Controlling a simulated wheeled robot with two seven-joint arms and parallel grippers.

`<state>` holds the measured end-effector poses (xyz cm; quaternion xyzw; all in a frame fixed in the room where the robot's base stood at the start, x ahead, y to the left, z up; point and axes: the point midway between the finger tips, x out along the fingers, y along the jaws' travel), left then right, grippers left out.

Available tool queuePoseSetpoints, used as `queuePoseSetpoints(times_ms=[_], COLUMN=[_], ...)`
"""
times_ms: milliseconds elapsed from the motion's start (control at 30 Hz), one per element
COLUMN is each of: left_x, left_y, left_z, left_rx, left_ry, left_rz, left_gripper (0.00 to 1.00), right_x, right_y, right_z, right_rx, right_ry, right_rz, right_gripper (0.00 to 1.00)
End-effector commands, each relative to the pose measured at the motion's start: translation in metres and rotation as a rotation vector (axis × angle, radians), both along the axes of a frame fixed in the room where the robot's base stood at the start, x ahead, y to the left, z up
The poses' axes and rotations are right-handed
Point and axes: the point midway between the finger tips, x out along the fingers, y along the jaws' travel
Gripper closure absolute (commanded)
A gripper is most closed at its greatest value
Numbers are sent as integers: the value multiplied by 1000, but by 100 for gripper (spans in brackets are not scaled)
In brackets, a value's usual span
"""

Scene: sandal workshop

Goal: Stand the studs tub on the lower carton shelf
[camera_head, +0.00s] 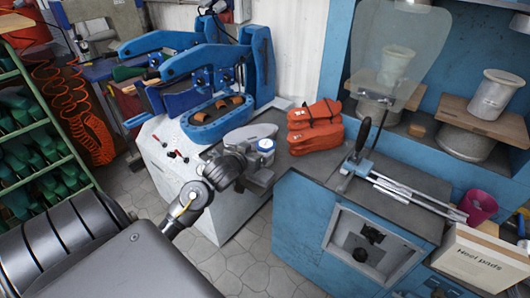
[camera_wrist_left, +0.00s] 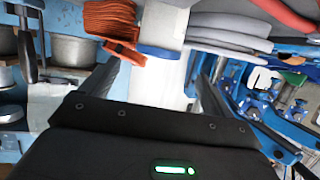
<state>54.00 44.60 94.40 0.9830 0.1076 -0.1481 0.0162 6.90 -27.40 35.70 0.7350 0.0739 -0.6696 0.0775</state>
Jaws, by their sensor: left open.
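A small white tub with a blue lid (camera_head: 265,146), likely the studs tub, stands on the grey bench top. It also shows in the left wrist view as a pale body (camera_wrist_left: 160,78) with a blue band, lying between the lines of my fingers. My left gripper (camera_head: 262,168) is open and close beside the tub in the head view. Its fingers (camera_wrist_left: 157,85) spread on either side of the tub in the wrist view; I cannot tell whether they touch it. No label is readable on the tub. I cannot make out the lower carton shelf. My right gripper is not in view.
Grey soles (camera_head: 250,133) lie just behind the tub, and a strapped orange bundle (camera_head: 315,126) lies to its right. A blue cabinet with a lever tool (camera_head: 362,168) stands further right. A "Heel pads" carton (camera_head: 485,258) and magenta cup (camera_head: 478,206) are at lower right.

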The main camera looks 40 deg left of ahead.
Motion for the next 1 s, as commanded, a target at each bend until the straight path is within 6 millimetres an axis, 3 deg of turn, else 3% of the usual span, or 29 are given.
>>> queuePoseSetpoints(times_ms=[300,633,1000], left_x=[40,45,45], left_y=[5,6,6], left_z=[-15,-18,-18], left_rx=[-1,0,0], left_ry=[0,0,0], left_rz=[1,1,1], left_gripper=[12,14,62], right_x=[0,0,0], right_y=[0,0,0], right_z=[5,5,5], right_rx=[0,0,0], right_ry=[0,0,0], right_rz=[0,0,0], right_gripper=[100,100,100])
